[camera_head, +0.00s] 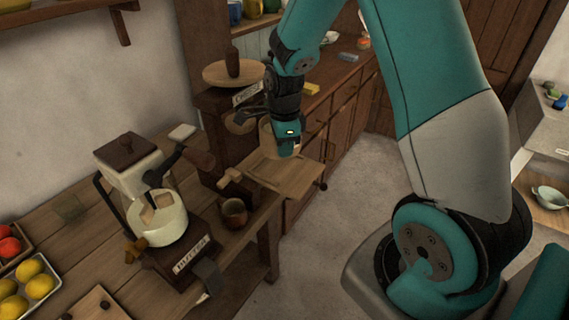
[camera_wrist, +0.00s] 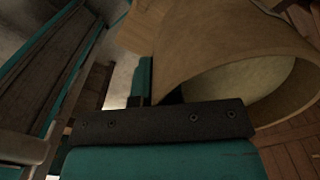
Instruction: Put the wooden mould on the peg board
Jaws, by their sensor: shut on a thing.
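My gripper (camera_head: 284,150) is shut on a pale, hollow, round-walled wooden piece, which I take to be the wooden mould (camera_head: 266,138). In the wrist view the mould (camera_wrist: 200,45) fills the upper right, with its open mouth showing a lighter inside. The jaw hides part of its wall. In the head view my gripper and the mould are over or at the far part of a pulled-out wooden board (camera_head: 290,178); I cannot tell whether the mould touches it. A board with dark pegs or knobs (camera_head: 96,306) lies at the lower left, partly cut off; I cannot tell if it is the peg board.
A cream grinder-like machine (camera_head: 160,222) and a brown cup (camera_head: 234,213) stand on the wooden counter (camera_head: 70,260). A tray of yellow fruit (camera_head: 45,285) is at the left. Floor to the right is clear.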

